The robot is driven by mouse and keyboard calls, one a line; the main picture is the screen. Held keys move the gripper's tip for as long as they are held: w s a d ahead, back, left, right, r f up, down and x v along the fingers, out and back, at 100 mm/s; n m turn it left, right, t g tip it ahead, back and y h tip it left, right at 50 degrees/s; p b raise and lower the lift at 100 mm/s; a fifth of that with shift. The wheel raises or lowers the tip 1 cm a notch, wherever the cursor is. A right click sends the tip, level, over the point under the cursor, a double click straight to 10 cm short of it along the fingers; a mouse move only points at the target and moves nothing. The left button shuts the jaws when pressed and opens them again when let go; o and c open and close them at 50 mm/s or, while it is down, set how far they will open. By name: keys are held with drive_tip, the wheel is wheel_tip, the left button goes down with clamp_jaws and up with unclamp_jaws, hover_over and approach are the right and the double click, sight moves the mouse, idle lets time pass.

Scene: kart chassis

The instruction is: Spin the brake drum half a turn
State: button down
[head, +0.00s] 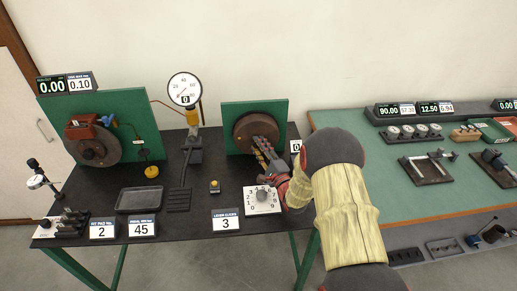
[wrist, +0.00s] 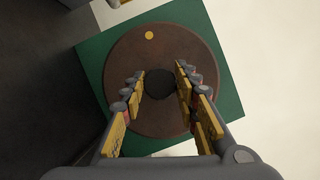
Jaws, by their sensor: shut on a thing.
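The brake drum (head: 243,131) is a brown disc on a small green panel (head: 281,108) at the back of the dark bench. It fills the middle of the wrist view (wrist: 184,43), with a yellow dot (wrist: 149,35) near its upper edge and a dark round hub (wrist: 160,84) at its centre. My gripper (head: 262,146) reaches the drum from the front right. In the wrist view its fingers (wrist: 160,77) stand on both sides of the hub, shut on it. The fingertip contact is partly hidden.
A second brown disc (head: 98,153) with a red caliper (head: 79,127) stands at the left. A dial gauge (head: 185,89) stands between the discs. A white numbered dial box (head: 262,208) sits on the bench close below my gripper. A green-topped bench (head: 350,128) with tools adjoins at right.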

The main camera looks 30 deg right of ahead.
drive_tip(key=shift+f+m+t+h+b, duration=0.1)
drive_tip(key=shift+m+t+h+b, duration=0.25)
drive_tip(key=shift+m, duration=0.8)
drive_tip(key=shift+m+t+h+b, duration=0.25)
drive_tip(key=shift+m+h+b, duration=0.1)
drive_tip(key=shift+m, duration=0.8)
drive_tip(key=c, duration=1.5)
unclamp_jaws()
drive_tip(key=shift+o, duration=0.8)
drive_tip(key=v, duration=1.1)
drive_tip(key=shift+s+f, duration=0.15)
drive_tip(key=shift+s, duration=0.3)
drive_tip(key=shift+a, duration=0.1)
